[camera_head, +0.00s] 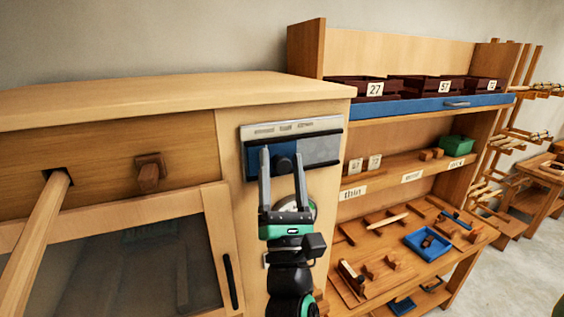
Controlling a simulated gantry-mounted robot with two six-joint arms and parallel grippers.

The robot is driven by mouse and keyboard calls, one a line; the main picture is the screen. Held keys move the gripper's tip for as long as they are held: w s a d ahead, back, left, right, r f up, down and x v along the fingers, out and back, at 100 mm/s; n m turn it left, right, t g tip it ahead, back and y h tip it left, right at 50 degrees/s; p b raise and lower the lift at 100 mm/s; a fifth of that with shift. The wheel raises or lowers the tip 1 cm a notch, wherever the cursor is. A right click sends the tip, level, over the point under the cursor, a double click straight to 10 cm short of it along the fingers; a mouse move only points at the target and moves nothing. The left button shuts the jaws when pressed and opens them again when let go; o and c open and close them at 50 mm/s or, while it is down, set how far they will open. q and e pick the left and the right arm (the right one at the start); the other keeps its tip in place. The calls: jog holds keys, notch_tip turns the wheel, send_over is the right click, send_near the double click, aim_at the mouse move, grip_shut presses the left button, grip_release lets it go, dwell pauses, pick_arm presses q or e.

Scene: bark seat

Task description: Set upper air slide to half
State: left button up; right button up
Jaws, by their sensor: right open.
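Light slots show along the frame's top strip. My right gripper (282,160) is in front of the slide, pointing up, with its fingers open on either side of the knob. I cannot tell whether the fingers touch the plate. My left gripper is not in view.
The wooden cabinet (170,95) has a dark glass door (130,260) with a black handle (230,280). A wooden shelf with numbered dark bins (365,88), a green box (456,146) and a blue tray (428,245) stands to the right.

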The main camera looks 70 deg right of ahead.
jog(key=shift+c, duration=0.2)
grip_shut()
dwell(1.1)
